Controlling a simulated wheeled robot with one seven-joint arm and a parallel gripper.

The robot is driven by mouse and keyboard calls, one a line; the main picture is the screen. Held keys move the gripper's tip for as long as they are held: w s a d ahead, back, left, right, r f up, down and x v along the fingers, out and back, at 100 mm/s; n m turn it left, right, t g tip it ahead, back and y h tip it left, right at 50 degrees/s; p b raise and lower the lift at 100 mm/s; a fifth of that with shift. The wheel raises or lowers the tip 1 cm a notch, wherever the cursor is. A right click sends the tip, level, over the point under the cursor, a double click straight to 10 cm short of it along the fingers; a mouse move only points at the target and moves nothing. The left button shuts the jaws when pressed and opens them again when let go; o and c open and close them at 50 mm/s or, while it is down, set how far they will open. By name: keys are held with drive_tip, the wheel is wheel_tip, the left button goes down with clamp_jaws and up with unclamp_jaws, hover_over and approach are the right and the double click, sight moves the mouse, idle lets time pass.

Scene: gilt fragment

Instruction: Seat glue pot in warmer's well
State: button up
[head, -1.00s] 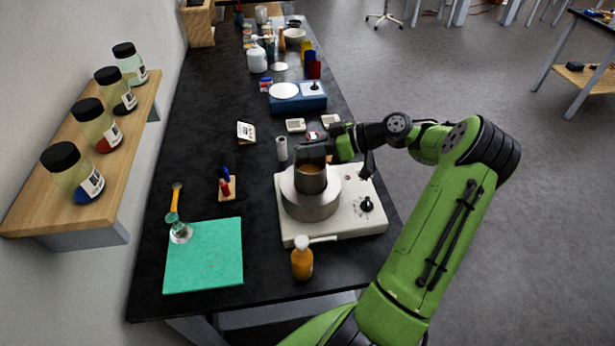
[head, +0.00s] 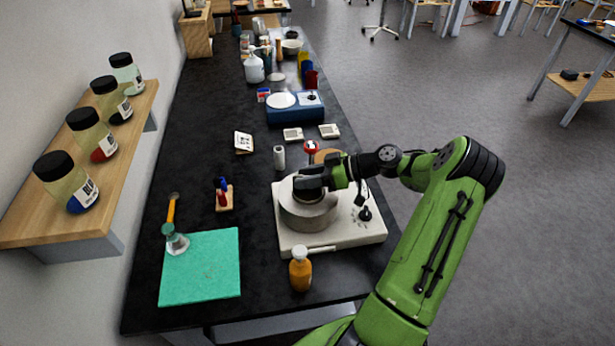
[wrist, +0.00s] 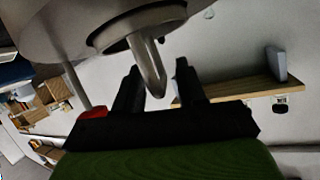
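The warmer has a cream base (head: 345,235) with a black knob and a round grey drum (head: 305,217) holding the well. The dark glue pot (head: 308,196) sits low in the drum's opening, mostly hidden by my gripper (head: 312,181), so its exact depth cannot be told. In the wrist view, a grey metal handle (wrist: 148,62) sticks out between the two black fingers of my gripper (wrist: 158,88). There is a visible gap on each side of the handle, so the fingers stand apart around it.
An orange-brown bottle (head: 300,270) stands close to the warmer's front edge. A grey cylinder (head: 279,157) stands behind it. A green mat (head: 200,268) lies to the left. A blue balance (head: 295,108) is farther back. A wall shelf (head: 75,190) with jars is at left.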

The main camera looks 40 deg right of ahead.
drive_tip(key=shift+d+r+p, duration=0.1)
drive_tip(key=shift+r+p, duration=0.2)
drive_tip(key=v, duration=1.1)
drive_tip(key=w+a+r+m+g+h, duration=0.1)
drive_tip(key=a+r+g+h, duration=0.2)
drive_tip(key=a, duration=0.7)
drive_tip(key=w+a+r+m+g+h, duration=0.1)
drive_tip(key=a+r+g+h, duration=0.2)
drive_tip(key=a, duration=0.6)
drive_tip(key=s+a+r+m+t+h, duration=0.1)
drive_tip(key=s+a, duration=0.3)
drive_tip(key=s, duration=0.5)
drive_tip(key=s+a+r+m+t+h, duration=0.1)
drive_tip(key=s+a+r+m+h, duration=0.2)
drive_tip(key=s, duration=0.6)
drive_tip(key=shift+s+a+r+m+p, duration=0.25)
drive_tip(key=shift+a+r+m+p, duration=0.2)
drive_tip(key=shift+a, duration=0.3)
